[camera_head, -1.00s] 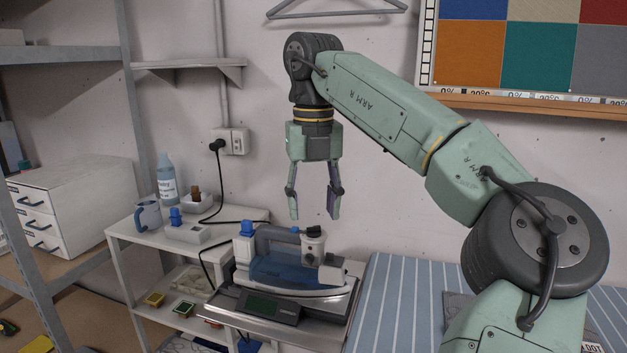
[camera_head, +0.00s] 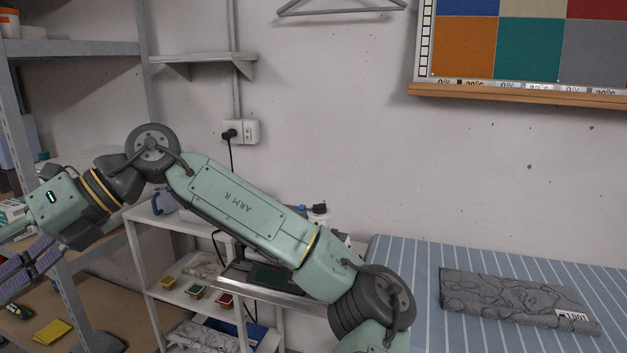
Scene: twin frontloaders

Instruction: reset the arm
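My gripper (camera_head: 18,262) is at the far left edge of the view, its fingers pointing left and cut off by the frame edge. The visible parts of the fingers stand apart, and I see nothing held between them. My green arm (camera_head: 245,208) stretches from the bottom centre up and left across the picture, with the wrist bent down to the left. The gripper is in front of the left shelving.
A metal rack (camera_head: 70,48) stands close by the gripper. My arm hides much of the white shelf unit (camera_head: 140,245) and the iron station. A folded grey cloth (camera_head: 515,298) lies on the striped ironing surface (camera_head: 420,260).

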